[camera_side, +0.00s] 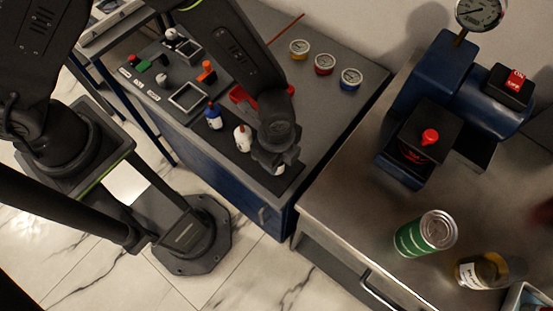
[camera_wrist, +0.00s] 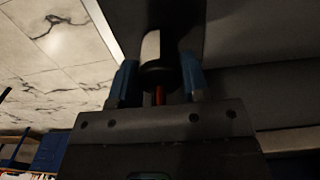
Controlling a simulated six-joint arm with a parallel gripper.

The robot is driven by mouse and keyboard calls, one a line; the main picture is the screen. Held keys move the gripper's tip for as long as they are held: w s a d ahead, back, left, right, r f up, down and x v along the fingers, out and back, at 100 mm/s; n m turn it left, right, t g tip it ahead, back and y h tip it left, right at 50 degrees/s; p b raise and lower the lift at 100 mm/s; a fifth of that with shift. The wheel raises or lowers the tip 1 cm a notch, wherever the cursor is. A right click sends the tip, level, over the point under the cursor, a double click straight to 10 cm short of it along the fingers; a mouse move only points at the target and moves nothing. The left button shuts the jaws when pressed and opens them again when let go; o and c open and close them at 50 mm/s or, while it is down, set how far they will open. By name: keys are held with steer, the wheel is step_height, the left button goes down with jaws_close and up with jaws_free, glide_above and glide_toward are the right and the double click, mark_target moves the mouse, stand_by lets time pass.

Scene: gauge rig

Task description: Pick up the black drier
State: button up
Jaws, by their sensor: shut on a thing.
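My gripper (camera_wrist: 158,76) has its two blue fingers shut on a small white-and-black object, which I take to be the black drier (camera_wrist: 151,48). In the side view my gripper (camera_side: 279,160) is at the right end of a row of bottles on the dark bench. It hides most of the held object there, and a pale part shows just below it. I cannot tell whether the object still touches the bench.
A white bottle (camera_side: 243,138) and a blue-and-white bottle (camera_side: 214,116) stand just left of my gripper. Red parts (camera_side: 240,94) lie behind them. Several round gauges (camera_side: 324,63) sit further back. A steel table (camera_side: 345,200) with a green can (camera_side: 425,234) is on the right.

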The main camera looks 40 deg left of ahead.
steer(key=c, duration=0.4)
steer(key=shift+o, duration=0.2)
steer(key=shift+r, duration=0.1)
